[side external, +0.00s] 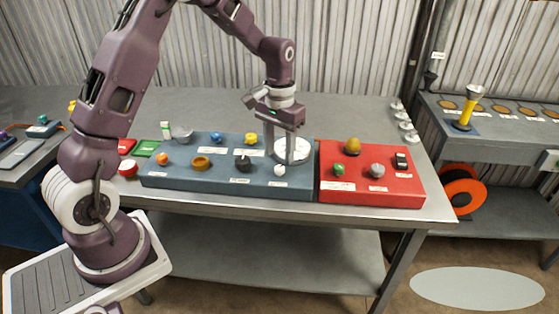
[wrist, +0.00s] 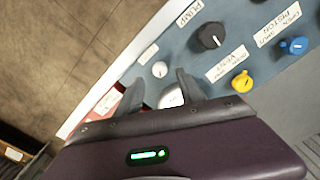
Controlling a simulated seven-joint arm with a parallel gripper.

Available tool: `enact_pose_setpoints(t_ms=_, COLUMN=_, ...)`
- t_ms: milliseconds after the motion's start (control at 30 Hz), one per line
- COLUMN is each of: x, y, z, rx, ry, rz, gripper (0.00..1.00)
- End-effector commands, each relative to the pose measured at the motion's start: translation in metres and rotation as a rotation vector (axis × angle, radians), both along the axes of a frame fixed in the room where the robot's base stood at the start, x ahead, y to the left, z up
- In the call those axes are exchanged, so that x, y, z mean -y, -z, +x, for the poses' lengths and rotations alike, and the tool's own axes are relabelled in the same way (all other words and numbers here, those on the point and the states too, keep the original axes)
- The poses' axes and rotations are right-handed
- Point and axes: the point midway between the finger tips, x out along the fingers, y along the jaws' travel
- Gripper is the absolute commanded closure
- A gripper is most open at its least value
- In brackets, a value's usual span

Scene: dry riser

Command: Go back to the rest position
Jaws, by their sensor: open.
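My gripper (side external: 282,157) points down over the right end of the blue-grey panel (side external: 220,180), with its two fingers apart. A round white dial-like disc (side external: 303,152) is behind and beside the fingers. In the wrist view the fingers (wrist: 158,88) are spread, and a round silver-white thing (wrist: 171,98) shows between them, partly hidden by the gripper body. I cannot tell whether the fingers touch it. A small white knob (side external: 280,170) is just in front of the gripper; it also shows in the wrist view (wrist: 160,69).
The panel carries a black knob (side external: 243,162), a yellow knob (side external: 251,138) and a blue knob (side external: 216,138). A red panel (side external: 372,194) with several knobs is close on the right. Bare bench (side external: 340,105) lies behind. A side bench holds a yellow funnel-topped stand (side external: 468,108).

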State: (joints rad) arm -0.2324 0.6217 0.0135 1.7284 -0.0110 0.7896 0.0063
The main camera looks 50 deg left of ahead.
Motion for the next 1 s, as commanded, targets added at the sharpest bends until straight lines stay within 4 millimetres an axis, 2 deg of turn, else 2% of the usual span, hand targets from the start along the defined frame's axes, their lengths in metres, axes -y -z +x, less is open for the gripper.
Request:
enact_pose_setpoints(t_ms=33, x=0.0, y=-0.01, z=0.001, rx=0.004, ry=0.0, rz=0.001, gripper=0.55)
enact_pose_setpoints(t_ms=167, x=0.0, y=-0.025, z=0.0, rx=0.001, ry=0.0, rz=0.0, gripper=0.55)
enact_pose_setpoints(t_ms=467, x=0.0, y=-0.028, z=-0.001, rx=0.0, ry=0.0, rz=0.0, gripper=0.55)
enact_pose_setpoints(t_ms=567, x=0.009, y=-0.051, z=-0.01, rx=0.032, ry=0.015, rz=0.006, gripper=0.55)
enact_pose_setpoints(t_ms=667, x=0.032, y=-0.104, z=-0.043, rx=0.113, ry=0.055, rz=0.02, gripper=0.55)
enact_pose_setpoints(t_ms=700, x=0.043, y=-0.126, z=-0.065, rx=0.153, ry=0.075, rz=0.026, gripper=0.55)
enact_pose_setpoints(t_ms=767, x=0.058, y=-0.152, z=-0.1, rx=0.214, ry=0.107, rz=0.034, gripper=0.55)
enact_pose_setpoints(t_ms=800, x=0.068, y=-0.165, z=-0.125, rx=0.255, ry=0.128, rz=0.039, gripper=0.55)
enact_pose_setpoints(t_ms=900, x=0.085, y=-0.181, z=-0.183, rx=0.349, ry=0.174, rz=0.049, gripper=0.55)
enact_pose_setpoints(t_ms=1000, x=0.094, y=-0.18, z=-0.227, rx=0.423, ry=0.21, rz=0.056, gripper=0.55)
